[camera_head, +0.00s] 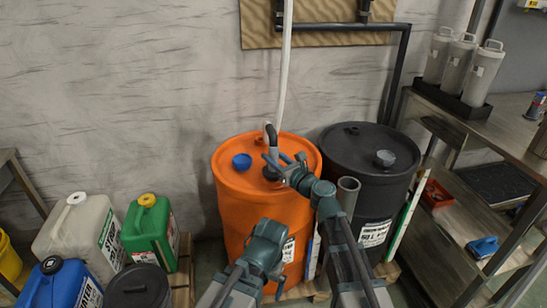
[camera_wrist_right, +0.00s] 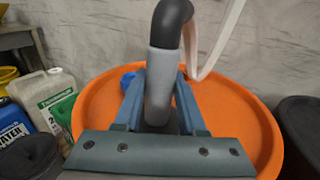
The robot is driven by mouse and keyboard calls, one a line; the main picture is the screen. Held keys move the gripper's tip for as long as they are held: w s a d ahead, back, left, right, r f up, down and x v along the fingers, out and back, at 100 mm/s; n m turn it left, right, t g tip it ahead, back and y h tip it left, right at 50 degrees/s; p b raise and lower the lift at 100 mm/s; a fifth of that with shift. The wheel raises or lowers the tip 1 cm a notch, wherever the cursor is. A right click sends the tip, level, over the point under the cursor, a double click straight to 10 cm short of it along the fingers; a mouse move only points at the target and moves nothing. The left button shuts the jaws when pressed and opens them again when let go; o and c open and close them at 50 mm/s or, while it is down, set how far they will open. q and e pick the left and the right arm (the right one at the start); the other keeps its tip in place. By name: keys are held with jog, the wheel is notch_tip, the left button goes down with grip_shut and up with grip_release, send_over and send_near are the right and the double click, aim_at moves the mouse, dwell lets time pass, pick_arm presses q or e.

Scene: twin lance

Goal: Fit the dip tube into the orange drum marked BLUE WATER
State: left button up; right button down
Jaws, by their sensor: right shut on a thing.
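The orange drum (camera_head: 230,185) stands against the wall, with a blue cap (camera_head: 241,161) on its lid. Its label (camera_head: 288,250) is too small to read. The dip tube (camera_head: 274,150) has a grey sleeve and a black bent top; it also shows in the wrist view (camera_wrist_right: 163,85). My right gripper (camera_head: 278,163) is shut on the dip tube over the drum lid. The tube stands near upright at a dark spot on the lid; its lower end is hidden, so its depth is unclear. My left gripper (camera_head: 275,285) is low before the drum, its jaws unclear.
A white hose (camera_head: 286,60) rises from the tube's top. A black drum (camera_head: 400,175) stands close on the right, with a grey upright pipe (camera_head: 347,192) between. Several canisters, including a green one (camera_head: 150,230), stand left. A metal shelf (camera_head: 490,135) is at right.

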jog(key=shift+f+b, duration=0.7)
jog(key=shift+f, duration=0.05)
jog(key=shift+c, duration=2)
grip_release()
jog(key=shift+r, duration=0.1)
jog(key=v, duration=1.3)
jog(key=shift+s+d, duration=0.25)
jog(key=shift+s, duration=0.05)
jog(key=x, duration=1.3)
jog(key=shift+w+a, duration=0.25)
jog(key=shift+w, duration=0.05)
